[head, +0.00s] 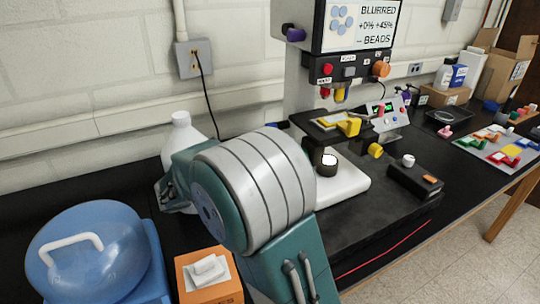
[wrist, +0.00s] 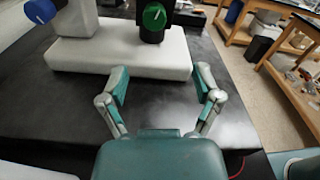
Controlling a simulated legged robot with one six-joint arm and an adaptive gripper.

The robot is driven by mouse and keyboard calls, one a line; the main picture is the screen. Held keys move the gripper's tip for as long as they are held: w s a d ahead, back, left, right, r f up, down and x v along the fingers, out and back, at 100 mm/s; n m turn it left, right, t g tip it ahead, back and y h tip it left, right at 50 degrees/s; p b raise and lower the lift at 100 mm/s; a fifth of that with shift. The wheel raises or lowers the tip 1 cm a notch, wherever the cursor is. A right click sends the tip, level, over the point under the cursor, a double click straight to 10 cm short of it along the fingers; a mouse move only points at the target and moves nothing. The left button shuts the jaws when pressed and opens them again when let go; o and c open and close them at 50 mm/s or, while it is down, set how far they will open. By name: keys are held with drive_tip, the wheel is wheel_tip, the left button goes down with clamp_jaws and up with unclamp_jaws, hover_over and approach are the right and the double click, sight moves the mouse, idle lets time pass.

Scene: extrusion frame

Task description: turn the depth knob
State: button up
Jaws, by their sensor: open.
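A microscope-like instrument stands on the bench with several knobs; I cannot tell which is the depth knob. In the head view, it has a purple knob (head: 295,34), an orange knob (head: 381,69) and a yellow knob (head: 375,150). In the wrist view, a green knob (wrist: 154,16) with a white pointer line sits on a dark block above the white base (wrist: 130,58). A blue knob (wrist: 40,11) is at the upper left. My gripper (wrist: 161,86) is open and empty, its fingers apart below the green knob in the picture. In the head view my arm hides the gripper.
A screen (head: 362,25) above the instrument reads BLURRED, +0%, +45%, BEADS. A blue-lidded container (head: 88,255), an orange box (head: 208,279) and a white bottle (head: 180,140) stand near my arm. Bare black bench (wrist: 222,100) lies right of the gripper.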

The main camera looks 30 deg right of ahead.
drive_tip(key=d, duration=1.3)
drive_tip(key=shift+f, duration=0.1)
drive_tip(key=shift+d, duration=0.1)
drive_tip(key=shift+c, duration=0.3)
drive_tip(key=c, duration=0.6)
drive_tip(key=shift+a, duration=0.5)
drive_tip(key=c, duration=0.5)
drive_tip(key=shift+o, duration=0.2)
